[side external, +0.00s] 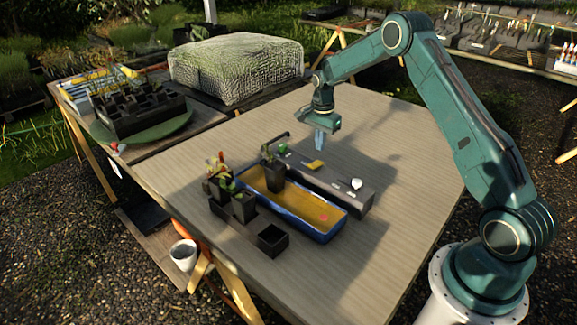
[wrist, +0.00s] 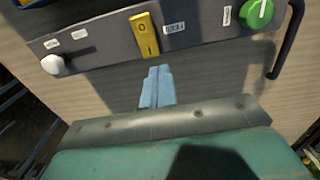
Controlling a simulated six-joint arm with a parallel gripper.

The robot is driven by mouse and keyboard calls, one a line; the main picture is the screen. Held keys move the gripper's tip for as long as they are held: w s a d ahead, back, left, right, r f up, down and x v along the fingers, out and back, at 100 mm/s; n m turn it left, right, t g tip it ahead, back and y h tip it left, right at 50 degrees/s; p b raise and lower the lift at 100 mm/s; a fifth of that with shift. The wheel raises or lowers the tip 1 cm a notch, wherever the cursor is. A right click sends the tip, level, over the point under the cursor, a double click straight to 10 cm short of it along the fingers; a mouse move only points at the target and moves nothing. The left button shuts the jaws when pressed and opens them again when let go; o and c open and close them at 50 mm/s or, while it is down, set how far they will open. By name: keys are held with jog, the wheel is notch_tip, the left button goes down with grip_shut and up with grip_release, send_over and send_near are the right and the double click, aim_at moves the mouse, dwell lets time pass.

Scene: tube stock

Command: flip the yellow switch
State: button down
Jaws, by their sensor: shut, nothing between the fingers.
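The yellow switch (side external: 315,165) is set in the top of a long dark grey control box (side external: 335,184) on the table. In the wrist view the yellow switch (wrist: 145,36) is a rocker with marks on its face, next to a small label. My gripper (side external: 320,143) is shut and empty, pointing down above the table behind the box. In the wrist view its pale blue fingertips (wrist: 157,75) are together, just below the switch in the picture and apart from it.
The box also carries a green knob (wrist: 257,13) and a white knob (wrist: 54,64). A black bent handle or pipe (wrist: 288,42) stands at one end. A blue trough (side external: 318,234) with brown contents and black pots (side external: 272,239) stand beside the box. The table behind is clear.

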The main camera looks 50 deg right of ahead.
notch_tip(320, 180, up, 12)
jog(key=d, duration=0.2)
jog(key=shift+d, duration=0.15)
jog(key=shift+r, duration=0.1)
dwell(0.4)
